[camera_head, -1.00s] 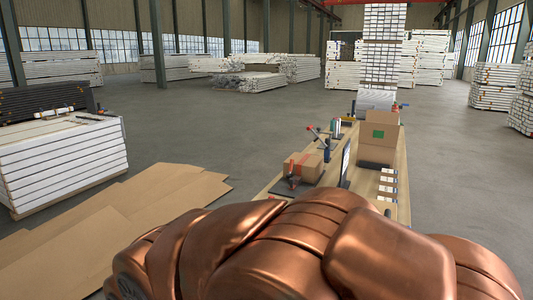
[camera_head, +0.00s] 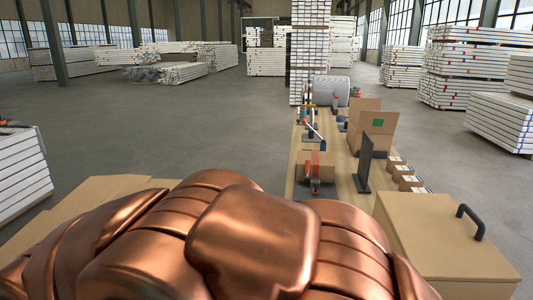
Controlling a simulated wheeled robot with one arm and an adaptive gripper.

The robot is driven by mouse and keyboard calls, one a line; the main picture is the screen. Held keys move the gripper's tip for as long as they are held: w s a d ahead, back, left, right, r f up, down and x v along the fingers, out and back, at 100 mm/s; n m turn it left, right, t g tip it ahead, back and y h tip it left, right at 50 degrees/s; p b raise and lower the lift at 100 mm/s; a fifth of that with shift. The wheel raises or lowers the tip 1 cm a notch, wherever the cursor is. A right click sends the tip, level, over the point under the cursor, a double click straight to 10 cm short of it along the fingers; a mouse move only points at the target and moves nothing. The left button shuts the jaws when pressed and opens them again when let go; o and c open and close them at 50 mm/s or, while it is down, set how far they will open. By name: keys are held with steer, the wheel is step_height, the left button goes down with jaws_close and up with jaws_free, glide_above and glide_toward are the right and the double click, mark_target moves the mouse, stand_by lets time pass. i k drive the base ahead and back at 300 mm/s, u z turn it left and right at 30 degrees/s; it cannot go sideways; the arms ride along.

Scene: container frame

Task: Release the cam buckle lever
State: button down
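A small brown cardboard box (camera_head: 326,161) sits on the near part of the wooden workbench (camera_head: 341,177), right of the picture's middle. An orange-red strap (camera_head: 308,164) runs over it. A small dark grey metal piece (camera_head: 315,186) stands at the near side of the box. I cannot tell whether it is the cam buckle or how its lever sits. My copper-coloured arm fills the bottom of the picture, with its top edge below and left of the box. My gripper does not show.
A black upright plate (camera_head: 364,164) stands right of the strapped box. An open carton (camera_head: 372,128) is behind it. A tan chest with a black handle (camera_head: 445,235) stands front right. Small boxes (camera_head: 405,175) line the bench's right edge. Open floor (camera_head: 180,125) lies left.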

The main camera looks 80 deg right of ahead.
mark_target(306, 178)
steer(key=i, duration=1.3)
steer(key=z, duration=3.05)
steer(key=i, duration=1.8)
steer(key=z, duration=0.1)
